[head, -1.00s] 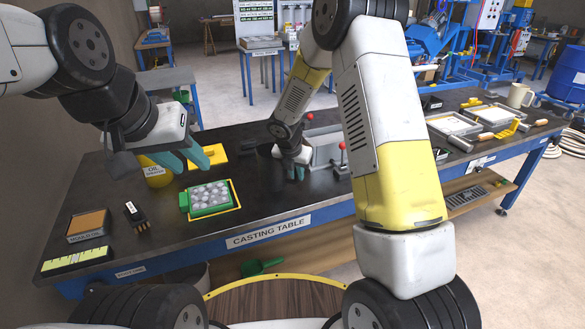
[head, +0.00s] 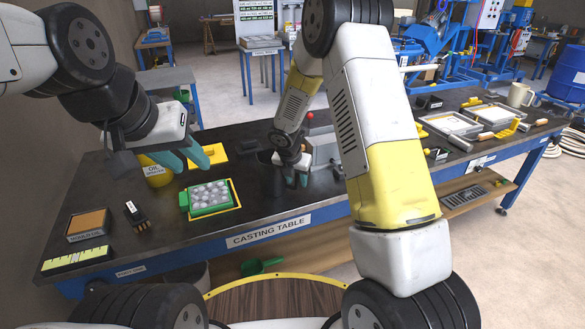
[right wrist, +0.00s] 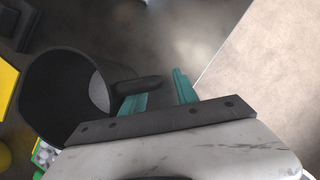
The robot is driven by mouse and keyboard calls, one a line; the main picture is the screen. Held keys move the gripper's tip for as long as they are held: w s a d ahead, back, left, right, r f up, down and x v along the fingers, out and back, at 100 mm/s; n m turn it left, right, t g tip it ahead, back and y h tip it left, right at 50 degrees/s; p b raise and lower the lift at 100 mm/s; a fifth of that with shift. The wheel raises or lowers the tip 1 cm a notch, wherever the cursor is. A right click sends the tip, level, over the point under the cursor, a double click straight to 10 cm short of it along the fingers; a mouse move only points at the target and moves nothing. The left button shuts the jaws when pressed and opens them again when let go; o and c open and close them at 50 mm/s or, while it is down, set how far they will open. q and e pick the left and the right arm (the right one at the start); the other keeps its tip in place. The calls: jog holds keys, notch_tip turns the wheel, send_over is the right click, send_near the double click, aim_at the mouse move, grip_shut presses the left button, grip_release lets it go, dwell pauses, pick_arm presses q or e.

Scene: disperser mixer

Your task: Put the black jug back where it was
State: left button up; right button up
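The black jug (head: 271,178) stands on the dark casting table, left of my right gripper, and is hard to make out against the tabletop. In the right wrist view the jug (right wrist: 62,100) shows its round open mouth, and its handle (right wrist: 140,85) points toward the fingers. My right gripper (head: 296,179) is low over the table. Its teal fingers (right wrist: 158,93) are apart, with the handle end overlapping the left finger; contact cannot be told. My left gripper (head: 194,160) is open and empty above the table near the oil container.
A grey metal box (head: 325,150) is right of the right gripper. Trays and a mug (head: 520,95) are farther right. The front table strip is fairly clear.

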jog(key=s+d+r+m, duration=0.2)
jog(key=s+r+m, duration=0.25)
jog(key=r, duration=0.55)
jog(key=s+d+r+m, duration=0.1)
jog(key=s+r+m, duration=0.4)
jog(key=r, duration=0.5)
jog(key=s+d+r+m+t+y, duration=0.1)
jog(key=s+r+m, duration=0.3)
jog(key=s+m, duration=0.6)
jog(key=s+d+r+m+t+y, duration=0.1)
jog(key=s+r+m, duration=0.4)
jog(key=s+m, duration=0.5)
jog(key=shift+s+d+r+m+y, duration=0.2)
jog(key=shift+s+d+m+y, duration=0.15)
jog(key=shift+s+d+y, duration=0.65)
jog(key=shift+w+a, duration=0.1)
jog(key=shift+a, duration=0.05)
